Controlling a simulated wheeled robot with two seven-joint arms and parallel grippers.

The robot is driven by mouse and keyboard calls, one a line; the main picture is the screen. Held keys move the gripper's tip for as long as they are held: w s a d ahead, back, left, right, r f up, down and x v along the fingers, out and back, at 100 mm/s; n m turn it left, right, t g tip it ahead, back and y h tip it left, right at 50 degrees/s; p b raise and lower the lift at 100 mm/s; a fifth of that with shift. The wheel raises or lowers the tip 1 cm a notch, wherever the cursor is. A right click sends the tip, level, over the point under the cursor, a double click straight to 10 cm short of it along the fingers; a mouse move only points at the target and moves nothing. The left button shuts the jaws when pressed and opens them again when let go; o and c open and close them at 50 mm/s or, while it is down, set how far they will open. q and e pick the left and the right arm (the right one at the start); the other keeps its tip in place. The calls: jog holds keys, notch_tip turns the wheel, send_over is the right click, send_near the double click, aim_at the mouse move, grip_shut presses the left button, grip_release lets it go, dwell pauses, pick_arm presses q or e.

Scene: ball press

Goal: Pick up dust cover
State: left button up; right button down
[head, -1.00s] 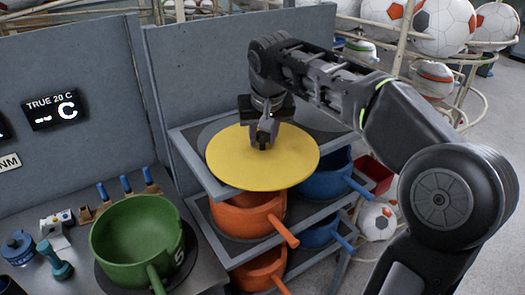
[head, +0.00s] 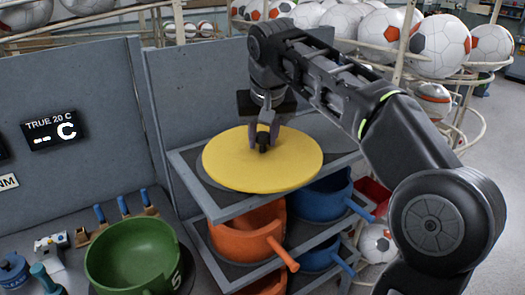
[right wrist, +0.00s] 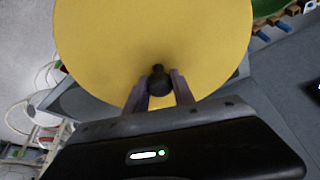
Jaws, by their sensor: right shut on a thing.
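The dust cover (head: 290,172) is a round yellow disc with a small black knob (head: 263,144) at its middle. It is at the top level of the grey shelf rack in the head view; I cannot tell whether it touches the shelf. My right gripper (head: 263,140) comes down from above and is shut on the knob. In the right wrist view the yellow cover (right wrist: 150,45) fills the upper middle, with the dark knob (right wrist: 158,80) between the fingertips (right wrist: 160,90). My left gripper is not in view.
The grey rack (head: 215,262) holds orange pots (head: 240,238) and blue pots (head: 325,188) on lower levels. A green pot (head: 110,272) and small tools stand on the bench at left. A grey panel (head: 195,80) rises behind. Ball racks (head: 440,45) stand at back right.

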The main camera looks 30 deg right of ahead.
jog(key=shift+v, duration=0.9)
jog(key=s, duration=1.9)
jog(key=shift+f, duration=0.2)
